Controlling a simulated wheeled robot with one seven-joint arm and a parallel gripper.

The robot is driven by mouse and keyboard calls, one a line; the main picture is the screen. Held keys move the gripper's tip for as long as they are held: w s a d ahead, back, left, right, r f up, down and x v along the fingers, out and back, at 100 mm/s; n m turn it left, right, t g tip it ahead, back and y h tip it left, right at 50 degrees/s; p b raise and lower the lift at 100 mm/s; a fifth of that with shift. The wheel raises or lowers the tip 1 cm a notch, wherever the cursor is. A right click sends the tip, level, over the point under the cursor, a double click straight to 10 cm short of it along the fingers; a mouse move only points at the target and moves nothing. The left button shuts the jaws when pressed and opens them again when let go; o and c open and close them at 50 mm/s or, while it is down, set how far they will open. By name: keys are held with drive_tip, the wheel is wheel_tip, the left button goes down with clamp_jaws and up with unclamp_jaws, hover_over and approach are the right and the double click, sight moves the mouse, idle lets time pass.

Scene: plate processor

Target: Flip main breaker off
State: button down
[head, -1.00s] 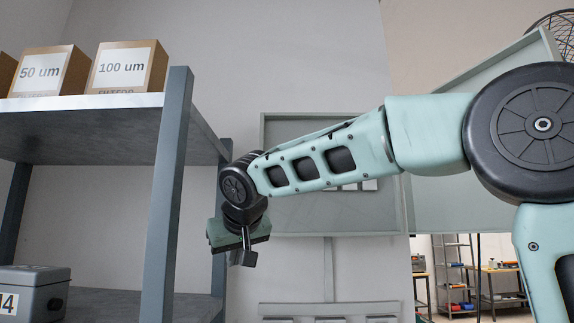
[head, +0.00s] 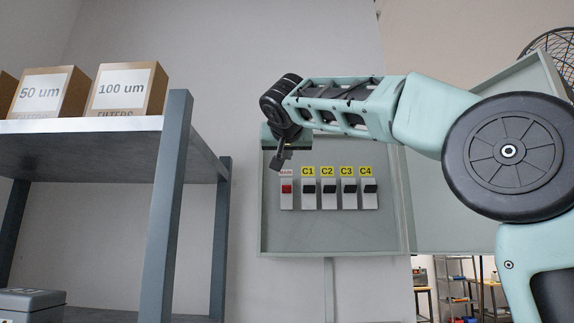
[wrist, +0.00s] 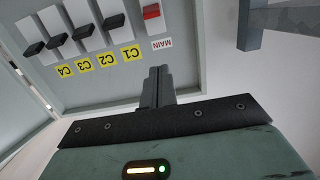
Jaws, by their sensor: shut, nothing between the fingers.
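The main breaker (head: 287,193) has a red switch on a white body and is the leftmost in the row inside the open electrical panel (head: 330,237). In the wrist view the image is turned over, and the red main breaker (wrist: 152,17) is above its MAIN label (wrist: 162,44). My gripper (head: 277,163) is shut and empty, above and in front of the main breaker in the head view. In the wrist view my gripper's fingers (wrist: 157,75) point toward the panel near the MAIN label, apart from the red switch. Whether they touch the panel cannot be told.
Breakers C1 (head: 309,194), C2 (head: 329,194), C3 (head: 349,193) and C4 (head: 369,193), with black switches, stand right of the main breaker. The panel door (head: 460,190) is open to the right. A shelf (head: 175,200) with filter boxes (head: 126,88) stands at left.

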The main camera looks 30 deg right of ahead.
sight(287, 184)
drive_tip(key=p+x, duration=0.4)
drive_tip(key=x, duration=0.5)
drive_tip(key=shift+d+r, duration=0.1)
drive_tip(key=shift+r, duration=0.05)
drive_tip(key=f+b, duration=0.2)
drive_tip(key=s+f, duration=0.1)
drive_tip(key=shift+a+f+b, duration=0.1)
drive_tip(key=shift+a+b, duration=0.3)
drive_tip(key=shift+s+a+f+b, duration=0.2)
drive_tip(key=shift+f+b, duration=0.1)
drive_tip(key=shift+f, duration=0.1)
drive_tip(key=shift+f+b, duration=0.1)
drive_tip(key=shift+b, duration=0.25)
drive_tip(key=shift+f+b, duration=0.15)
drive_tip(key=shift+b, duration=0.65)
